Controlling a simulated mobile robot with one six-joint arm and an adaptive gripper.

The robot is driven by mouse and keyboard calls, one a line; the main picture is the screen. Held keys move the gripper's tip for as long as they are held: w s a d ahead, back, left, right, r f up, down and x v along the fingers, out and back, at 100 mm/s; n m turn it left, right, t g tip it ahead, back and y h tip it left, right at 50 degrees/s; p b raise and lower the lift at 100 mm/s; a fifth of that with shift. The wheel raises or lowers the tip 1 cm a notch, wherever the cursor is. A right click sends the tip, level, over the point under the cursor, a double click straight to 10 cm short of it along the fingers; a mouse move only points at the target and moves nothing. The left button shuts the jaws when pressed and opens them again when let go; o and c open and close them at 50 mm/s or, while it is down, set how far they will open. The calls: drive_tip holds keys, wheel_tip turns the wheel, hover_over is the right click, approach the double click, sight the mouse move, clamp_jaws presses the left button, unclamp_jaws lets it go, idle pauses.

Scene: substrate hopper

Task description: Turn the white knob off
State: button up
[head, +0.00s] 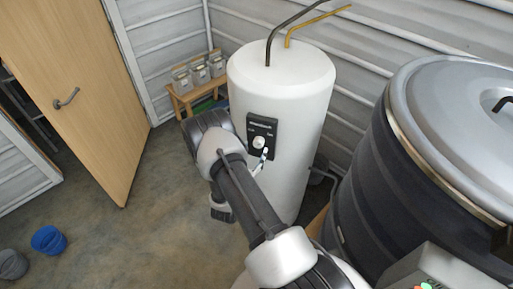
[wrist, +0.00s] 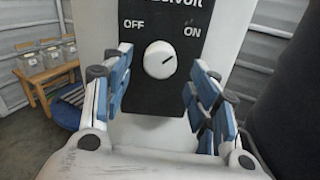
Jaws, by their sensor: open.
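The white knob (wrist: 160,60) is round and sits on a black panel (wrist: 150,100) between the words OFF on the left and ON on the right. Its dark pointer line slants up to the right, toward ON. In the head view the knob (head: 259,142) is on the panel (head: 263,122) of a white upright tank (head: 283,80). My gripper (wrist: 160,64) is open, with blue-padded fingers left and right of the knob in the picture. I see no contact with the knob. In the head view my arm hides part of the tank, and the gripper (head: 265,158) shows only in part.
A large dark vat (head: 370,190) with a grey lid (head: 460,120) stands close on the right. A wooden bench (head: 180,103) with several containers is behind left. A wooden door (head: 85,90) is at the left, and blue (head: 48,239) and grey buckets lie front left. Floor between is clear.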

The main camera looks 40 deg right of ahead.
sight(257, 145)
drive_tip(key=shift+x, duration=1.7)
drive_tip(key=shift+c, duration=0.6)
drive_tip(key=c, duration=0.9)
